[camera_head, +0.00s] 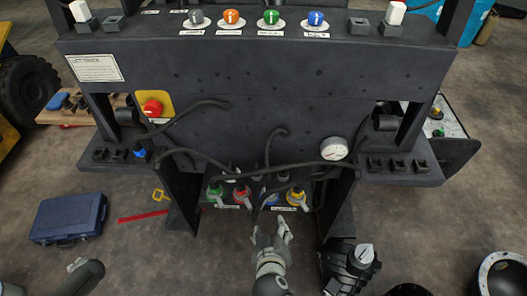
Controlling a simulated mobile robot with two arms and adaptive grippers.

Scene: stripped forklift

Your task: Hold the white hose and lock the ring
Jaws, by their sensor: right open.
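My right gripper (270,231) is open, its fingers spread and pointing up toward the recess under the dark forklift body. Nothing shows between the fingers. Just beyond it is a row of hose couplings with coloured rings: green (215,190), red (241,191), blue (269,193) and yellow (296,194). A pale grey-white fitting (283,176) sits behind the blue and yellow ones. I cannot tell whether it belongs to the white hose. Black hoses (268,148) hang over the couplings and hide parts of them. My left gripper is not in view.
Dark side plates (182,199) flank the recess closely. Above are the forklift panel (300,84), a round gauge (334,148) and a red button (153,107). A blue case (69,218) lies on the floor at left.

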